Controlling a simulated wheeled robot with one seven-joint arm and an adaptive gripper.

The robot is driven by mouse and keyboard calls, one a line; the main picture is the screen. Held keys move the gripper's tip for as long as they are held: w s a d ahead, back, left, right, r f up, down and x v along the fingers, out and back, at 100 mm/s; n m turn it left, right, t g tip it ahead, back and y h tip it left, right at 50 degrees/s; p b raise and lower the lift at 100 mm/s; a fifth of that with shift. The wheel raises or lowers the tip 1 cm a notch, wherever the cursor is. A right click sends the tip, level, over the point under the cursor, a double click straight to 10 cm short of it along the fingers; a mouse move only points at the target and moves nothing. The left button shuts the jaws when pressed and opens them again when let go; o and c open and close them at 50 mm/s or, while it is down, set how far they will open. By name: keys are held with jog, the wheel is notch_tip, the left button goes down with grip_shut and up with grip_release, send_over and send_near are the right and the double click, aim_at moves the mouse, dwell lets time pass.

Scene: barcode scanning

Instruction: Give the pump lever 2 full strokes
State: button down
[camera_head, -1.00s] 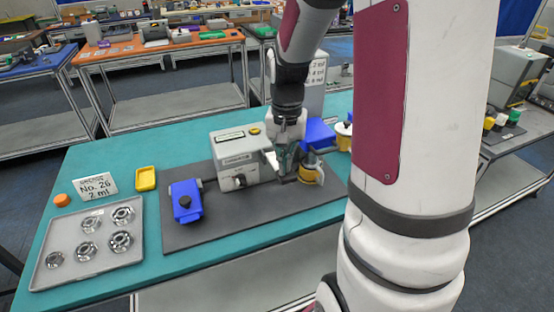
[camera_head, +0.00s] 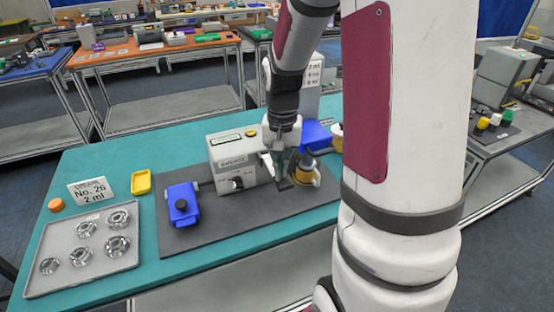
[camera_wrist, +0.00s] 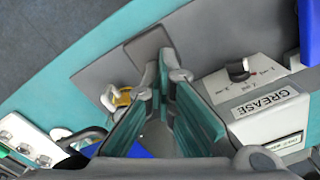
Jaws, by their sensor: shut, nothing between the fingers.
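The white and grey grease machine (camera_head: 233,160) stands on the dark mat, with a dial on its front; it also shows in the wrist view (camera_wrist: 268,115). A pale lever-like part (camera_head: 267,165), likely the pump lever, slants down at its right end, beside my fingers. My gripper (camera_head: 287,167) points down just right of this part and is shut with nothing held. In the wrist view, the teal fingers (camera_wrist: 166,68) converge beside the machine. I cannot tell whether they touch the lever; the arm and fingers hide part of it.
A yellow cup-like part (camera_head: 304,172) stands close right of my gripper, near a blue block (camera_head: 315,134). A blue unit with a black knob (camera_head: 182,204) is at the machine's left. A grey tray (camera_head: 50,285) holds several metal rings. The mat's front (camera_head: 225,232) is clear.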

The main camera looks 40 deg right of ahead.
jog(key=shift+s+r+p, duration=0.1)
jog(key=shift+r+p, duration=1.2)
jog(key=shift+r, duration=1.65)
notch_tip(320, 180, up, 4)
jog(key=shift+p, duration=0.85)
jog(key=s+a+r+n+t, duration=0.35)
jog(key=s+a+r, duration=0.25)
jog(key=a+r, duration=0.4)
jog(key=s+a+r+n+t+b, duration=0.1)
jog(key=s+a+r+n+t, duration=0.1)
jog(key=s+a+n, duration=0.3)
jog(key=s+a, duration=0.1)
jog(key=s, duration=0.3)
jog(key=shift+s+n+b, duration=0.35)
jog(key=shift+s, duration=0.05)
